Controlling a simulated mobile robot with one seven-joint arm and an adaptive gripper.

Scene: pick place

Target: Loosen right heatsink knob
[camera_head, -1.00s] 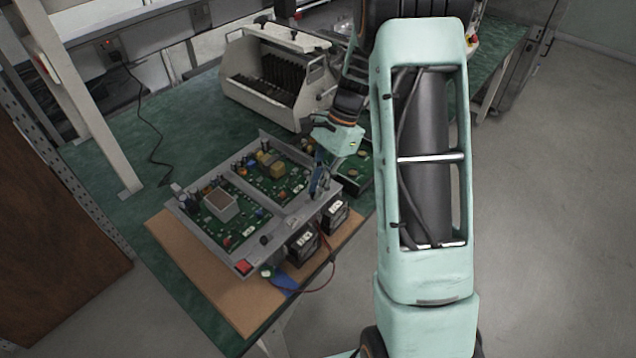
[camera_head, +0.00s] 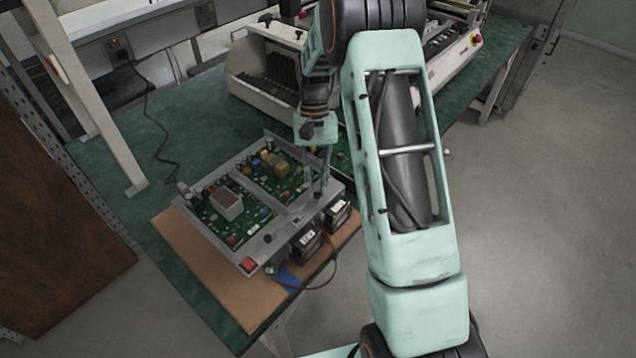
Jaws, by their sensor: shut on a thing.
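My gripper (camera_head: 318,192) points straight down over the right end of the grey chassis (camera_head: 207,238), with its fingertips at the chassis's front rail. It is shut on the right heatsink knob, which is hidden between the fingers. A small dark knob (camera_head: 267,239) shows further left on the same rail, clear of my gripper. Inside the chassis are green circuit boards (camera_head: 244,222) with capacitors, a yellow part and a square metal-framed block (camera_head: 227,203).
Black fan-like units (camera_head: 305,244) with a red cable stand at the chassis's front, above a brown mat (camera_head: 183,252). A white slotted machine (camera_head: 262,85) stands behind. Green bench (camera_head: 150,205) is free at left.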

